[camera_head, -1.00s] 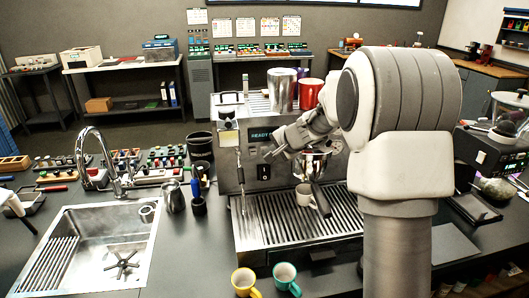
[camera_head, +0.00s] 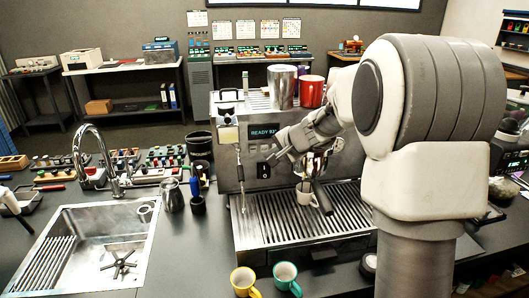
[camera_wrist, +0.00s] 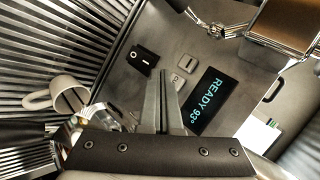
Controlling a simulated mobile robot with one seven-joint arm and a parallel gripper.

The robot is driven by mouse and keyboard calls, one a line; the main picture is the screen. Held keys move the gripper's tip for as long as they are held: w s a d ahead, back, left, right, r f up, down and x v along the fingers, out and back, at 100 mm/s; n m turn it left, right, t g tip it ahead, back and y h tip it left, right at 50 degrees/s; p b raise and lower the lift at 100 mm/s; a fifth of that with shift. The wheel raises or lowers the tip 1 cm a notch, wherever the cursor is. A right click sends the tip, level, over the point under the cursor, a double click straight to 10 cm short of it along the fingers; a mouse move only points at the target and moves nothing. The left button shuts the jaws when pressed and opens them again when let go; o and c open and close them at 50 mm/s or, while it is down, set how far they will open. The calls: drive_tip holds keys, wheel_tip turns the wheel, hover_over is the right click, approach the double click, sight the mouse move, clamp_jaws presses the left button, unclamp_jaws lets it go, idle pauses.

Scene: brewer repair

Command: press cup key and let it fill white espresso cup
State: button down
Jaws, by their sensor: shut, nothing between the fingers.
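The espresso machine (camera_head: 255,205) stands on the counter, its lit display (camera_head: 263,132) reading READY 93°, also shown in the wrist view (camera_wrist: 208,100). Small grey keys (camera_wrist: 187,62) sit beside the display, near a black rocker switch (camera_wrist: 143,57). The white espresso cup (camera_head: 304,194) stands upright on the slatted drip tray (camera_head: 270,222) below the portafilter; in the wrist view the cup (camera_wrist: 68,90) is at left. Its inside cannot be judged. My gripper (camera_head: 272,157) is shut and empty before the front panel. In the wrist view its fingertips (camera_wrist: 164,75) point at the key area; contact is unclear.
A yellow cup (camera_head: 243,281) and a teal cup (camera_head: 286,275) stand in front of the machine. A sink (camera_head: 70,275) is at left, with a steel pitcher (camera_head: 173,195) beside it. A red canister (camera_head: 311,92) stands on top of the machine.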

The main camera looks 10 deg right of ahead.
drive_tip(key=s+b, duration=0.1)
drive_tip(key=s, duration=0.2)
drive_tip(key=shift+s+b, duration=0.3)
drive_tip(key=shift+s, duration=0.1)
drive_tip(key=s+a+r+n+g, duration=0.1)
drive_tip(key=s+a+r+n, duration=0.15)
drive_tip(key=s, duration=0.55)
drive_tip(key=s+a+r+n+g, duration=0.1)
drive_tip(key=s+a+r+n, duration=0.2)
drive_tip(key=s, duration=0.5)
drive_tip(key=s+d+f+n+h, duration=0.1)
drive_tip(key=s+d+n+h, duration=0.1)
drive_tip(key=s, duration=0.6)
drive_tip(key=s+d+f+n+g+h, duration=0.1)
drive_tip(key=s+d+f+n, duration=0.1)
drive_tip(key=s, duration=0.7)
drive_tip(key=shift+s+d+f+n+h, duration=0.2)
drive_tip(key=shift+s+d+n+h, duration=0.15)
drive_tip(key=shift+n, duration=0.4)
idle(3.2)
